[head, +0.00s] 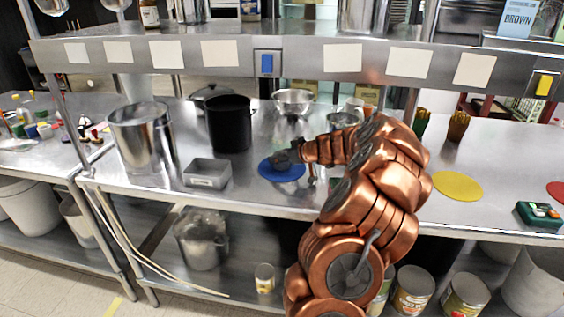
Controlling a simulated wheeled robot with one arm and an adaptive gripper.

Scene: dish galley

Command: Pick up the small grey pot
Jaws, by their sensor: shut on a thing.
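My copper arm reaches from the lower right to a blue disc (268,173) on the steel table. My gripper (291,154) is at its end, low over the disc's right and upper part. It is shut on a small dark grey thing (281,160), which looks like the small grey pot. The pot is small in the picture and partly merges with the gripper. I cannot tell whether it touches the disc or hangs just above it.
A tall black pot (229,125), a steel stockpot (142,140) and a grey rectangular tin (207,173) stand to the left. A steel bowl (293,101) is behind. A yellow disc (457,186) lies to the right. A steel overshelf (200,50) spans above.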

